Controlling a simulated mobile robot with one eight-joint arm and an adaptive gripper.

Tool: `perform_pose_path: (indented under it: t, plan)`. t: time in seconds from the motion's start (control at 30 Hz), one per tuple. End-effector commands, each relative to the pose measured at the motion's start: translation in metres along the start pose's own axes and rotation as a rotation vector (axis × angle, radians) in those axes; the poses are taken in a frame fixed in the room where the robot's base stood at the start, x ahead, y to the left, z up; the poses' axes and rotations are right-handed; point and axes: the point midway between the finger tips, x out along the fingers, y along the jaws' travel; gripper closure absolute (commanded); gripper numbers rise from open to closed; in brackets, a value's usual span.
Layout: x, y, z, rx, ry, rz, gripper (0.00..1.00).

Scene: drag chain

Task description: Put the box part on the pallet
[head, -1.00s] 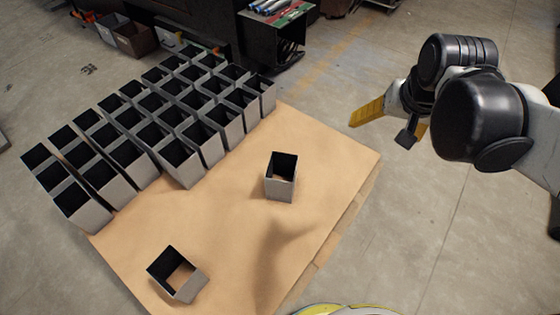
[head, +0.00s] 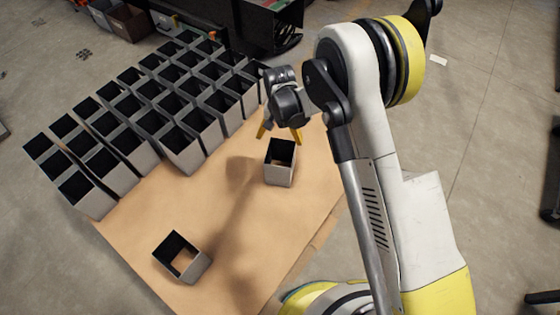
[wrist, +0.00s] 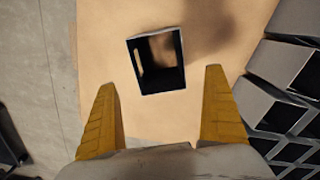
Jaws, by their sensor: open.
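A grey, open-topped box part (head: 280,164) stands by itself on the brown pallet top (head: 236,205), right of the rows of boxes. In the wrist view the same lone box part (wrist: 157,60) shows from above, ahead of and between the fingers. A second lone box part (head: 183,258) is at the pallet's near left part. My gripper (head: 279,136) is open and empty, with its yellow fingers spread behind and above the first box part. In the wrist view my gripper (wrist: 160,90) shows nothing between its fingertips.
Several grey boxes (head: 165,105) stand in tight rows on the pallet's far left side; some show at the right of the wrist view (wrist: 275,100). A dark cabinet (head: 268,25) and bins (head: 128,20) are behind. The pallet's middle is bare.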

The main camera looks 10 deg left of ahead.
Motion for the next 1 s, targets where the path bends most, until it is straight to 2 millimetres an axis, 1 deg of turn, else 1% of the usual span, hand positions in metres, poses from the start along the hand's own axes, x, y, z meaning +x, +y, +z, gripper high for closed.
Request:
perform_pose_path:
  t: [0.3, 0.5, 0.73, 0.83, 1.0]
  plan:
    - [0.049, 0.0, 0.0, 0.0, 0.0, 0.0, 0.0]
    - [0.065, 0.001, 0.0, 0.0, 0.0, 0.0, 0.0]
    - [0.102, 0.003, 0.0, 0.0, 0.0, 0.0, 0.0]
    - [0.108, 0.003, 0.0, 0.0, 0.0, 0.0, 0.0]
    - [0.106, 0.003, 0.0, 0.0, 0.0, 0.0, 0.0]
